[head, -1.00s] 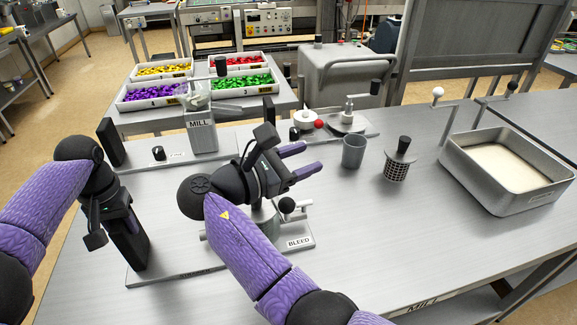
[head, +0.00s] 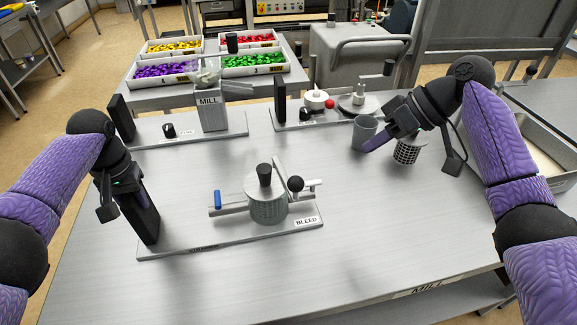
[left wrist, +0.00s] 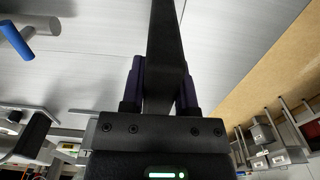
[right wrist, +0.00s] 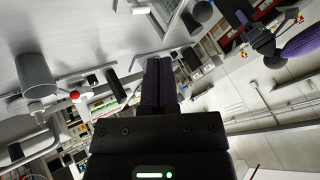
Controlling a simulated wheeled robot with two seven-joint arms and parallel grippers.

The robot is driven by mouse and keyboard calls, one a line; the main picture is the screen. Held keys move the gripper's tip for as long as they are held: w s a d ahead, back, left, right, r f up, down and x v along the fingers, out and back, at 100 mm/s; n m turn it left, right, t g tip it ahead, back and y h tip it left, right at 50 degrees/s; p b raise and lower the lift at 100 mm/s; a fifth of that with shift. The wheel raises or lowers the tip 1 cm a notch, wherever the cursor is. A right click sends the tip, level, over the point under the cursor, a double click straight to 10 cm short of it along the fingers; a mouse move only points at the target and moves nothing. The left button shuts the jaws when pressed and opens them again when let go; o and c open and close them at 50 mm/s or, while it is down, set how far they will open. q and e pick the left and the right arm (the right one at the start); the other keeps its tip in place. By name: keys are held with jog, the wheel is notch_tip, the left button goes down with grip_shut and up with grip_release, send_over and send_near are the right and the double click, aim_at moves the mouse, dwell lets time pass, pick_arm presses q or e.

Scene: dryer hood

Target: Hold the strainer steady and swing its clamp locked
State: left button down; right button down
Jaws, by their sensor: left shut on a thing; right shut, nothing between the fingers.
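The strainer (head: 267,205) is a grey cylinder with a black-knobbed lid, upright on a flat base plate (head: 190,240). A grey clamp bar with a black ball (head: 296,184) sits at its right side; whether it is locked I cannot tell. A bar with a blue end (head: 218,200) is on its left. My left gripper (head: 138,203) is shut on the black upright post (head: 146,226) at the plate's left end; the post also shows between the fingers in the left wrist view (left wrist: 165,40). My right gripper (head: 372,146) is shut and empty, away from the strainer, near a grey cup.
The grey cup (head: 364,132) and a perforated basket (head: 406,151) are close to my right gripper. A mill (head: 211,110) and another fixture (head: 318,116) stand behind. A metal tray (head: 560,150) is partly hidden at right. The table front right of the strainer is clear.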

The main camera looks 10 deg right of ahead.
pick_arm(q)
jog(key=shift+s+f, duration=0.1)
jog(key=shift+f, duration=0.2)
pick_arm(e)
jog(key=a+f, duration=0.6)
jog(key=a, duration=0.3)
jog(key=shift+w+a+f, duration=0.35)
jog(key=shift+a+f, duration=0.05)
jog(key=shift+s+a, duration=0.2)
jog(key=shift+a, duration=0.25)
jog(key=shift+s+a, duration=0.2)
jog(key=shift+a, duration=0.25)
